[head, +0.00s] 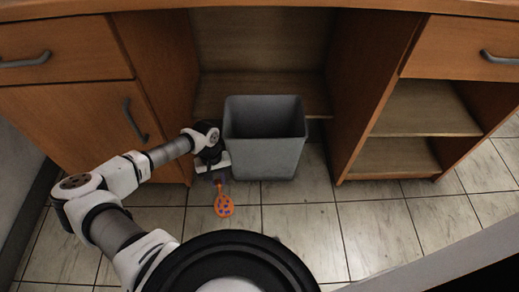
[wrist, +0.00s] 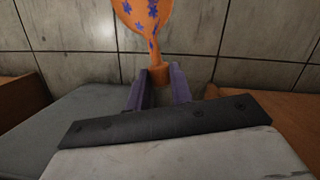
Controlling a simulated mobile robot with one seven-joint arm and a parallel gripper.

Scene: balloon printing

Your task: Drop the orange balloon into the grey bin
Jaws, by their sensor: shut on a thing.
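The orange balloon (head: 224,206) has purple spots and hangs from my gripper (head: 219,178) in front of the cabinet, left of and nearer than the grey bin. In the wrist view the balloon (wrist: 142,18) shows purple star shapes, and its neck is between the purple fingers of my gripper (wrist: 159,85). My gripper is shut on the neck. The grey bin (head: 266,155) stands upright on the floor in front of the cabinet's open middle bay, its opening facing up. My gripper is beside the bin's left side, outside its opening.
A wooden cabinet (head: 65,105) with drawers and a door is close on the left. Open shelves (head: 420,108) are on the right. The tiled floor (head: 370,230) in front of the bin and to its right is clear.

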